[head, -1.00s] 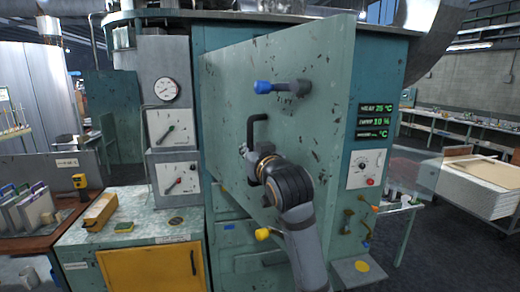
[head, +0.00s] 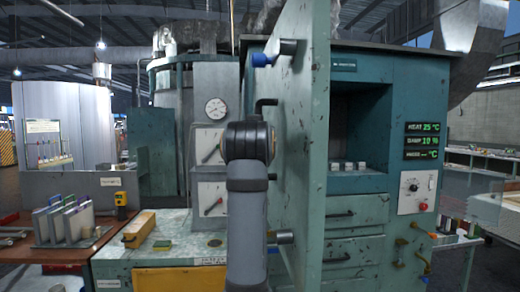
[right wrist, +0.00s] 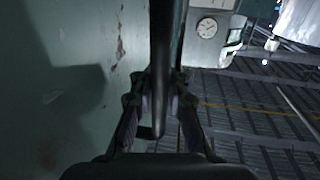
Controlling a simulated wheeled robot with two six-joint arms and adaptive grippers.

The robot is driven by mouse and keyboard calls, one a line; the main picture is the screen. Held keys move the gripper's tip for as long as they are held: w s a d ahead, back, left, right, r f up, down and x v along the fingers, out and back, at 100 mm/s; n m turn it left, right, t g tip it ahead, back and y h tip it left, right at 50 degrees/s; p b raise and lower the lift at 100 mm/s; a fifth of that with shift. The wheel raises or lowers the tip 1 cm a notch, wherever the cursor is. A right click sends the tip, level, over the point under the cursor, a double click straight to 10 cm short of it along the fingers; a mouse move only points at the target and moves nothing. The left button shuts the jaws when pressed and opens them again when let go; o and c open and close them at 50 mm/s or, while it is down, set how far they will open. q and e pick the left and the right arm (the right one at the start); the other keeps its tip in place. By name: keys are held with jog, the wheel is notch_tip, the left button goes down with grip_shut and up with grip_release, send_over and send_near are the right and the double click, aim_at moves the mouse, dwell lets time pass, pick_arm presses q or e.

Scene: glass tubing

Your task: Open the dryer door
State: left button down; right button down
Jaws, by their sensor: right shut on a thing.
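The dryer door (head: 309,140) is a worn pale green panel, swung out and seen nearly edge-on in the head view. It stands open, and the dryer's cavity (head: 362,130) shows to its right with small pale blocks inside. The black door handle (head: 266,103) is on the door's left face. In the right wrist view the handle (right wrist: 161,50) runs between the fingers of my right gripper (right wrist: 160,112), which is shut on it. In the head view my right wrist hides the gripper's fingers. My left gripper is in neither current view.
Blue-tipped (head: 262,59) and lower (head: 280,237) latch bars stick out from the door. Drawers (head: 350,214) lie below the cavity. A bench with a yellow front (head: 180,278) and gauge boxes (head: 209,144) stand on the left. A display panel (head: 424,141) is on the right.

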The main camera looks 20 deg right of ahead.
pick_arm(q)
jog(key=shift+w+a+f, duration=0.1)
jog(key=shift+a+f, duration=0.2)
jog(key=shift+f, duration=0.05)
pick_arm(e)
jog(key=shift+w+a+f, duration=0.1)
jog(key=shift+a+f, duration=0.15)
pick_arm(q)
jog(key=shift+d, duration=0.3)
